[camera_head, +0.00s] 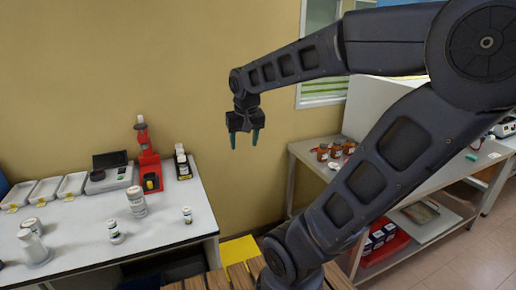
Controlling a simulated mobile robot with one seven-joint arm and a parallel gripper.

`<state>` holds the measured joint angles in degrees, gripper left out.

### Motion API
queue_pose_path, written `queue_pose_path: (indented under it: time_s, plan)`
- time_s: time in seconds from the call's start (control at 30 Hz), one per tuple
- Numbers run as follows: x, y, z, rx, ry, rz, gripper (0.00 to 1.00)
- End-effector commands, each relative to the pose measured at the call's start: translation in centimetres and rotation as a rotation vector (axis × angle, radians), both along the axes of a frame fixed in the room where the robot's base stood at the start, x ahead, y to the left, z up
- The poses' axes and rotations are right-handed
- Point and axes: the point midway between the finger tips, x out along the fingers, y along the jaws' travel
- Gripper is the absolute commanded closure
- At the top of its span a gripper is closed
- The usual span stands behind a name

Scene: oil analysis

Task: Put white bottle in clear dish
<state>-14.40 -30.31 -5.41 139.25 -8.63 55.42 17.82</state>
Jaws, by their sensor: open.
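My gripper (245,143) hangs open and empty, fingers pointing down, in the air before the yellow wall, right of the white table (75,250). At the front left a pale bottle-like thing (32,246) stands on or in a round, clear-looking base, perhaps the dish; I cannot tell. My gripper is apart from all of them.
Shallow white trays (45,191), a grey instrument (110,172), a red stand (147,160) and dark bottles (182,163) line the table's back. A second table (310,155) with brown bottles (336,149) is at right. The front right of the white table is mostly clear.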

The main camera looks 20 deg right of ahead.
Motion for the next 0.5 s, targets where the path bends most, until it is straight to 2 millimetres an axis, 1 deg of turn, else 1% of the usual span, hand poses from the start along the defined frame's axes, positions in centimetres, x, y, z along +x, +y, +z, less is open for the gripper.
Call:
queue_pose_path:
  time_s: [0.03,0.2,0.33,0.5]
  plan:
    - [-1.3,-0.7,0.2,0.008,-0.021,0.003,0.45]
    - [-4.7,-1.6,0.4,0.012,-0.073,0.044,0.45]
    - [-6.2,-1.8,0.4,0.007,-0.101,0.067,0.45]
    - [-7.0,-1.9,0.2,0.003,-0.115,0.08,0.45]
